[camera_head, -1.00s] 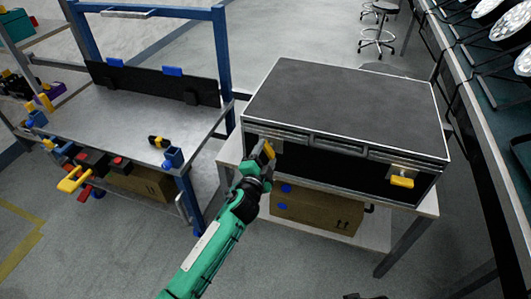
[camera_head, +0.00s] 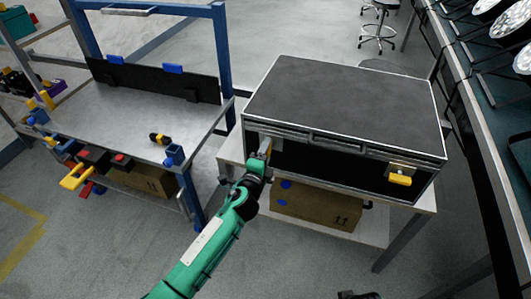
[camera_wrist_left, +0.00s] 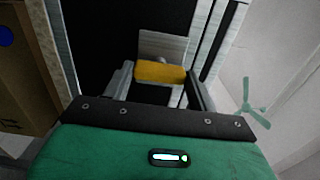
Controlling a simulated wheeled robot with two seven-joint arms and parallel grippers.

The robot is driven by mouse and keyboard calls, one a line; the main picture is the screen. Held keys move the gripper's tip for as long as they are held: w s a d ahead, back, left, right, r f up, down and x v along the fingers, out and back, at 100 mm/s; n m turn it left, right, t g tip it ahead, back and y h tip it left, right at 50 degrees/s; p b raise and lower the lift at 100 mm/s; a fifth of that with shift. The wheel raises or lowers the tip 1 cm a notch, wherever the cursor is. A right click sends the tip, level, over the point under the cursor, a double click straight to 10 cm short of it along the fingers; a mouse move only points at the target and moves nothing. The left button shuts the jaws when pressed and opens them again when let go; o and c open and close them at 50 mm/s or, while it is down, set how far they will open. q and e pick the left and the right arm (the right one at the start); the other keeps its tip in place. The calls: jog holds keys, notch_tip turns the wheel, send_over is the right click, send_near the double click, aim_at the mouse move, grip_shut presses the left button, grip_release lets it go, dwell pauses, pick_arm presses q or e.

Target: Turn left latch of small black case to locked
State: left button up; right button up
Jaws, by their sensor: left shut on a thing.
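The small black case (camera_head: 345,105) sits closed on a light table, with metal edges and a dark lid. Its right latch (camera_head: 400,179) is a yellow handle on a metal plate on the front face. My left gripper (camera_head: 265,150) is at the left end of the case front and covers most of the left latch there. In the left wrist view, the yellow handle of the left latch (camera_wrist_left: 160,73) lies between the fingers of my left gripper (camera_wrist_left: 161,84), which is shut on it. A metal plate (camera_wrist_left: 163,45) shows behind the handle. My right gripper is not in view.
A cardboard box (camera_head: 315,207) stands on the shelf under the case. A workbench (camera_head: 130,115) with a blue frame and tools stands at the left. Stools (camera_head: 376,32) stand at the back, and a rack with lamps (camera_head: 500,60) is at the right.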

pick_arm(q)
jog(key=shift+f, duration=0.1)
jog(key=o, duration=1)
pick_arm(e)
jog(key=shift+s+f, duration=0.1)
pick_arm(q)
jog(key=v, duration=1.4)
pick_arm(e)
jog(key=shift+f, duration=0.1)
pick_arm(q)
jog(key=shift+w, duration=0.1)
